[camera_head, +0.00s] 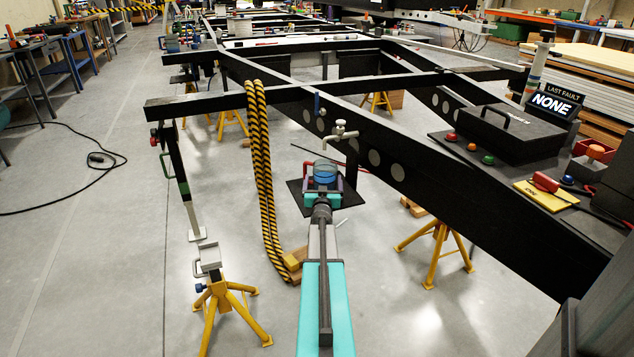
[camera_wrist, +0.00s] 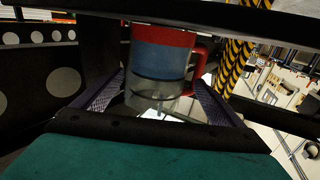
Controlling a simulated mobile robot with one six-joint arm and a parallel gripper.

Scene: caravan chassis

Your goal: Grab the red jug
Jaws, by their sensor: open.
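The red jug (camera_head: 325,170) is ahead of my gripper in the head view, below a silver tap (camera_head: 341,134). In the wrist view the jug (camera_wrist: 163,58) has a red band, a red handle on the right, a blue middle and a clear part. My gripper (camera_head: 322,183) is open, and in the wrist view its fingers (camera_wrist: 160,82) lie to either side of the jug. A gap shows between the right finger and the jug. I cannot tell whether the left finger touches it. My gripper hides part of the jug in the head view.
A black plate (camera_head: 293,194) lies under the jug area. The black chassis beam (camera_head: 410,165) runs close on the right. A striped yellow-black hose (camera_head: 262,170) hangs to the left. Yellow stands (camera_head: 222,297) are on the floor.

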